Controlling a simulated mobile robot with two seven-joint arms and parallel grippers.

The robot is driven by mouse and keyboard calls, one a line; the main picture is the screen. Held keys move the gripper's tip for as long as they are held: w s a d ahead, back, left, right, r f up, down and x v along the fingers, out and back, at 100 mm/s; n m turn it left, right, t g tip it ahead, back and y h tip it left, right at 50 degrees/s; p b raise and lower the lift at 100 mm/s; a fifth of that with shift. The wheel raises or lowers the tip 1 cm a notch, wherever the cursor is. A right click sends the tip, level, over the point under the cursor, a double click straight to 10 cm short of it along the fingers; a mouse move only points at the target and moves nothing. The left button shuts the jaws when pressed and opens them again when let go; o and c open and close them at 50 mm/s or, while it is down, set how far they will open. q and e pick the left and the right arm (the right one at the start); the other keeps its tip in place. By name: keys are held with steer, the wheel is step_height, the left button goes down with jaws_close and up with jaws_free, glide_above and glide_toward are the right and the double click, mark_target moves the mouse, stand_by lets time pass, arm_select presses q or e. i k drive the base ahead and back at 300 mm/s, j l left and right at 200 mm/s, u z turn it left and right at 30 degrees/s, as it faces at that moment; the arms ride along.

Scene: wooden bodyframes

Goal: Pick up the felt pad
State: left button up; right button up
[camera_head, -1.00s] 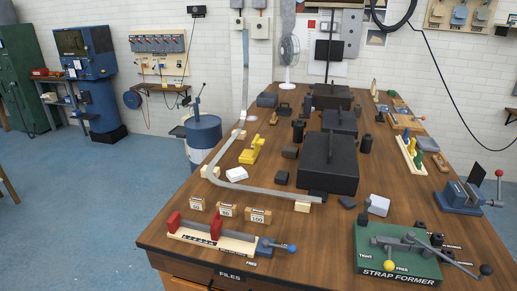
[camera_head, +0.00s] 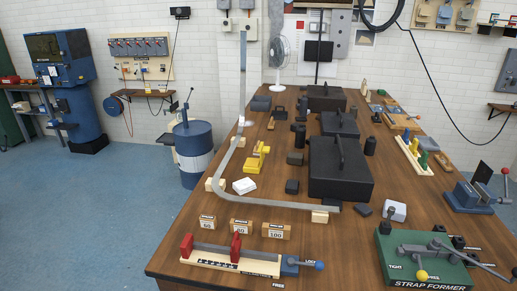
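I cannot tell for sure which thing is the felt pad. A small dark flat pad (camera_head: 363,210) lies on the wooden bench at the front right corner of a big black case (camera_head: 340,170). A white, pad-like block (camera_head: 244,186) lies further left, beside the bent grey metal strip (camera_head: 275,202). A pale grey block (camera_head: 396,209) sits right of the dark pad. Small dark blocks (camera_head: 292,187) stand left of the case. Neither of my grippers is in view.
The wooden bench (camera_head: 350,245) is crowded. A green strap former (camera_head: 400,271) with levers stands front right. A red-jawed fixture (camera_head: 230,260) and several numbered wooden blocks (camera_head: 276,231) are at the front left. Blue floor (camera_head: 90,220) is clear to the left.

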mark_target(254, 151)
steer(key=i+j+z, duration=0.1)
steer(key=j, duration=0.3)
steer(key=i+j+z, duration=0.1)
steer(key=j, duration=0.25)
steer(key=i+j+z, duration=0.1)
steer(key=j, duration=0.3)
steer(key=j+u, duration=0.15)
steer(key=u, duration=0.15)
steer(key=j+u, duration=0.1)
steer(key=u, duration=0.15)
steer(key=i+j+u, duration=0.15)
steer(key=j, duration=0.2)
steer(key=j+u, duration=0.2)
steer(key=j, duration=0.15)
steer(key=i+j+u, duration=0.15)
steer(key=j, duration=0.2)
steer(key=i+j+u, duration=0.35)
steer(key=i+j, duration=0.5)
steer(key=i+z, duration=0.85)
steer(key=i+j+z, duration=0.4)
steer(key=i+z, duration=0.25)
steer(key=z, duration=0.2)
steer(key=i+j+z, duration=0.15)
steer(key=z, duration=0.3)
steer(key=i+j+z, duration=0.2)
steer(key=i+z, duration=0.15)
steer(key=z, duration=0.15)
